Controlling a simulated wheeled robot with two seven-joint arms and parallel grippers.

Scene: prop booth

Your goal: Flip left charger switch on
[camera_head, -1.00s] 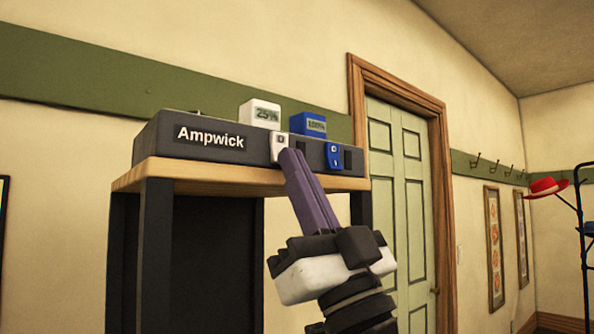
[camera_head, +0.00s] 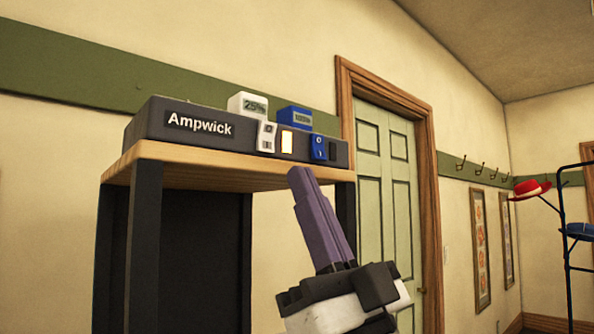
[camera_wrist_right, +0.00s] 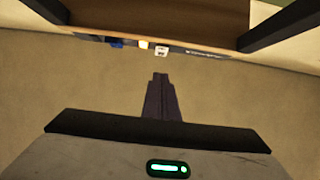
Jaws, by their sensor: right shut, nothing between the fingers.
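The dark grey Ampwick charger (camera_head: 150,118) sits on a wooden-topped stand. Its left switch is white (camera_head: 266,136), and the indicator (camera_head: 287,142) beside it glows yellow. The blue right switch (camera_head: 319,147) has a dark indicator (camera_head: 333,149) beside it. A white battery reading 25% (camera_head: 247,105) and a blue battery reading 100% (camera_head: 295,117) stand in the top. My right gripper (camera_head: 300,175) is shut and empty, below and in front of the charger, apart from the switches. In the right wrist view, the white switch (camera_wrist_right: 161,51) shows beyond the fingertips. My left gripper is out of view.
The stand's wooden top (camera_head: 190,155) has a front edge just above my right fingers, with dark legs (camera_head: 145,240) below. A pale green door (camera_head: 385,190) is behind at the right. A rack with a red hat (camera_head: 530,188) stands far right.

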